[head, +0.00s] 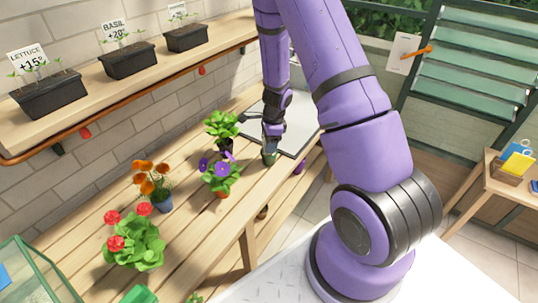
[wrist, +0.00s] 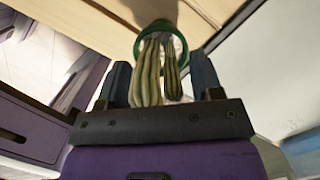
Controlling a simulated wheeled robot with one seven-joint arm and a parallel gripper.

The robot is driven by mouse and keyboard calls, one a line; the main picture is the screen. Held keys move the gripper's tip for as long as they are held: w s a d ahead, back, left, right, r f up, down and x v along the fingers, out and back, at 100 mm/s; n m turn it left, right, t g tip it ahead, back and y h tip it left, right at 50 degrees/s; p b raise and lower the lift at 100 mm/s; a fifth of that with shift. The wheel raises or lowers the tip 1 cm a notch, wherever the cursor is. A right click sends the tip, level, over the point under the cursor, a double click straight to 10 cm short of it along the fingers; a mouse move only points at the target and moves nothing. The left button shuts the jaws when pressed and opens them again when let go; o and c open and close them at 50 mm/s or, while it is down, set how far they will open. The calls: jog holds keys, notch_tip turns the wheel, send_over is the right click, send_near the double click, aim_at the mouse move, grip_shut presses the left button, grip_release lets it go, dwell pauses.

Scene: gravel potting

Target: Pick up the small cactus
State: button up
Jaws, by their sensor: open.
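The small cactus shows in the wrist view as striped green columns (wrist: 149,78) in a green pot (wrist: 181,42). In the head view its pot (head: 269,158) stands on the wooden bench, near the corner of a pale tray. My gripper (head: 272,138) is directly above it, pointing down, and partly hides it. In the wrist view my gripper (wrist: 160,72) is open, with one dark finger on each side of the cactus columns. Gaps show between the fingers and the columns, so it is not gripped. The pot is beyond the fingertips.
A leafy green plant (head: 222,127) and a purple-flowered plant (head: 219,175) stand close to the left of my gripper. Orange flowers (head: 152,182) and red flowers (head: 133,243) are farther left. The pale tray (head: 297,126) lies to the right. Seedling boxes (head: 128,60) sit on the wall shelf.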

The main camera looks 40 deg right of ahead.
jog(key=shift+a+f, duration=0.1)
jog(key=shift+f, duration=0.7)
jog(key=c, duration=1.1)
jog(key=shift+o, duration=0.2)
jog(key=shift+r, duration=0.15)
